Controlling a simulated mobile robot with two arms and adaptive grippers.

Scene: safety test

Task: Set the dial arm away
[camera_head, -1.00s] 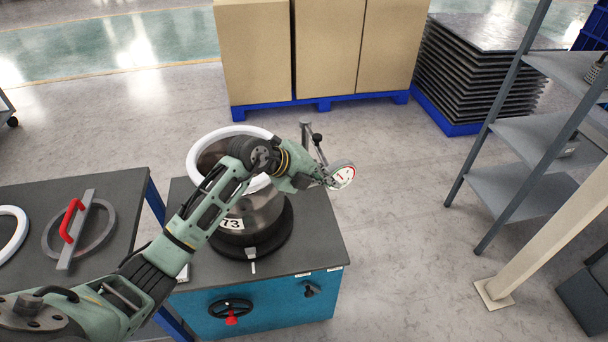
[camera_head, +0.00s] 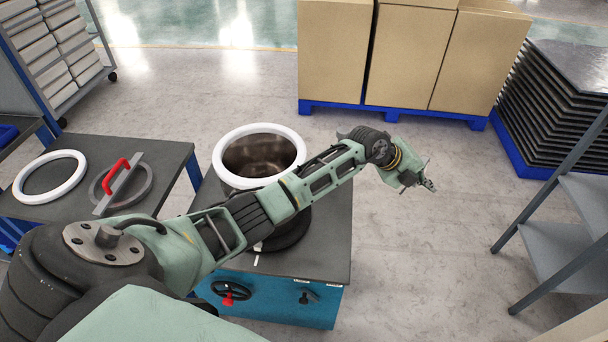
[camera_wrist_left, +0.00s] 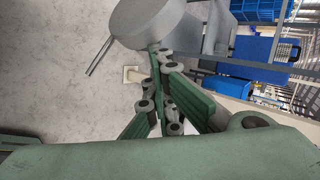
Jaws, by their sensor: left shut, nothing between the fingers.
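My left gripper (camera_head: 430,186) is shut and empty, out past the right side of the blue machine table (camera_head: 325,255). The dial arm does not show in the head view; my forearm crosses where its post stood. In the left wrist view, a grey round body (camera_wrist_left: 150,20) with thin rods is beyond the gripper (camera_wrist_left: 156,48); I cannot tell whether it is the dial or if the fingers touch it. The steel pot (camera_head: 230,185) with a white ring (camera_head: 222,150) stands on the table, partly behind my arm. My right gripper is not in view.
A side table (camera_head: 165,155) at left holds a white ring (camera_head: 30,180) and a plate with a red handle (camera_head: 115,178). Boxes (camera_head: 410,60) on a blue pallet stand behind. A grey shelf (camera_head: 560,230) stands at right. Floor between table and shelf is clear.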

